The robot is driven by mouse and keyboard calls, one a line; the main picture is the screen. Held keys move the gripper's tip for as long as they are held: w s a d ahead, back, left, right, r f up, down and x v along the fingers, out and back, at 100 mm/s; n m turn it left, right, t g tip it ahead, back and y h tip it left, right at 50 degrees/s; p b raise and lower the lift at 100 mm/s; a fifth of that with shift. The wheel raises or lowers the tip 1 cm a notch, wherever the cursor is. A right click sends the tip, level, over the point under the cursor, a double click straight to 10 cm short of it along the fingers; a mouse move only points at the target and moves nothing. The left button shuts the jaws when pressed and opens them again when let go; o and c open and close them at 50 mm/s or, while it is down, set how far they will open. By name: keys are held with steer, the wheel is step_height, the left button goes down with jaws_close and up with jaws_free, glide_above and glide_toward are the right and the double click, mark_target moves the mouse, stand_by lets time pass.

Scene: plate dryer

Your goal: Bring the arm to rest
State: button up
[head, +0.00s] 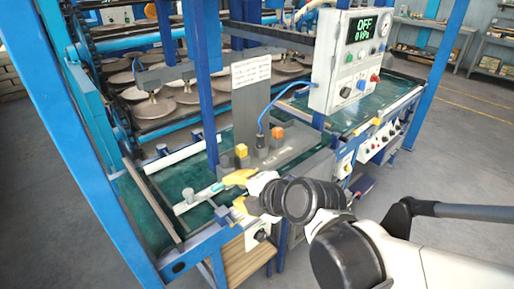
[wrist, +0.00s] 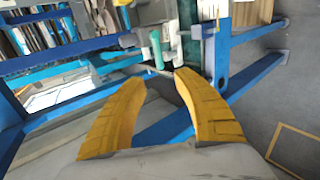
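My gripper (head: 231,192) is in front of the plate dryer's near edge, left of centre in the head view. Its two yellow fingers are spread apart. The wrist view shows the same gripper (wrist: 165,77) with a clear gap between the fingertips and nothing held. My dark wrist and white arm reach in from the lower right.
The dryer's blue frame post (head: 75,130) stands at the left. A control box (head: 352,62) reading "OFF 0 kPa" hangs right of centre. Round plates (head: 153,107) lie behind. Open floor (head: 455,170) is at the right.

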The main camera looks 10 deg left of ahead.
steer(key=shift+s+d+r, duration=0.2)
steer(key=shift+d, duration=0.05)
stand_by(0.3)
steer(key=s+d+f+m+h, duration=0.1)
steer(key=s+d+m+h, duration=0.3)
steer(key=d+m, duration=1)
steer(key=s+d+f+m+h, duration=0.1)
steer(key=s+d+m+h, duration=0.3)
steer(key=d+m, duration=1)
steer(key=shift+s+d, duration=0.7)
steer(key=shift+d, duration=0.55)
